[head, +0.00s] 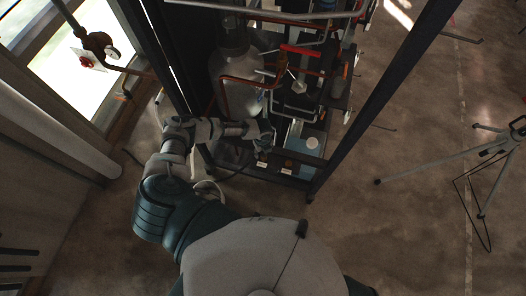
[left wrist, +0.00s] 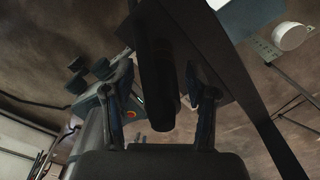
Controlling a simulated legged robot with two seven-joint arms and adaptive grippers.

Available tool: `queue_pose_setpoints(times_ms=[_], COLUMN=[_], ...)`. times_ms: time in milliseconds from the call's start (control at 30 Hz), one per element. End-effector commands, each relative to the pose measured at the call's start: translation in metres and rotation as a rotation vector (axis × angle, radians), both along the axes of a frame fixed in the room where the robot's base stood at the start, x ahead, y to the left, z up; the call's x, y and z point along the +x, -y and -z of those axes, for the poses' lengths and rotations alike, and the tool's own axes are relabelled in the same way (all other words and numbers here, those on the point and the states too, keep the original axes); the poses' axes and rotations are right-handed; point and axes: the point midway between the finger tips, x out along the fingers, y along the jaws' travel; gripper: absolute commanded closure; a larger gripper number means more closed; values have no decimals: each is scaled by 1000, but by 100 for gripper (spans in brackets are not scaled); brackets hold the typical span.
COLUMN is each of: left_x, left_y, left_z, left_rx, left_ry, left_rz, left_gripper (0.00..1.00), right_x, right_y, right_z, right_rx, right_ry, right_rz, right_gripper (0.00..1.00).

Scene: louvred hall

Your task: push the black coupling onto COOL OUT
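My left gripper (head: 266,140) reaches to the lower front of the rack in the head view, just above a dark panel with small white labels (head: 262,165). The label text is too small to read, so I cannot tell which port is COOL OUT. In the left wrist view, my left gripper (left wrist: 160,95) has its two fingers apart on either side of a long black piece (left wrist: 155,70). It may be the black coupling; narrow gaps seem to show beside it. Its far end is out of sight. My right gripper is in neither view.
The dark rack frame (head: 378,92) stands around a grey tank (head: 229,68), copper pipes and a red-handled part (head: 300,50). A blue box with a white round cap (head: 312,142) is right of the gripper. A tripod (head: 480,170) stands at right on open floor.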

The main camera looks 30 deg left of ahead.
Motion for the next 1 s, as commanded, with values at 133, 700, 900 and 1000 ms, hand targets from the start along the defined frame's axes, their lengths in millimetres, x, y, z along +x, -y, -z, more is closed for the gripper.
queue_pose_setpoints(times_ms=[133, 700, 900, 1000], left_x=[0, 0, 0, 0], left_y=[2, 1, 1, 1], left_z=[0, -7, -10, -20], left_rx=[1, -1, -1, -1], left_ry=[1, 0, 1, 1], left_rz=[2, 0, 0, 0], left_gripper=[80, 100, 100, 100], right_x=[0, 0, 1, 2], right_y=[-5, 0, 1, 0], right_z=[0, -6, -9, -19], right_rx=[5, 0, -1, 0], right_ry=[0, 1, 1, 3], right_rz=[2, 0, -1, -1], right_gripper=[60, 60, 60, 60])
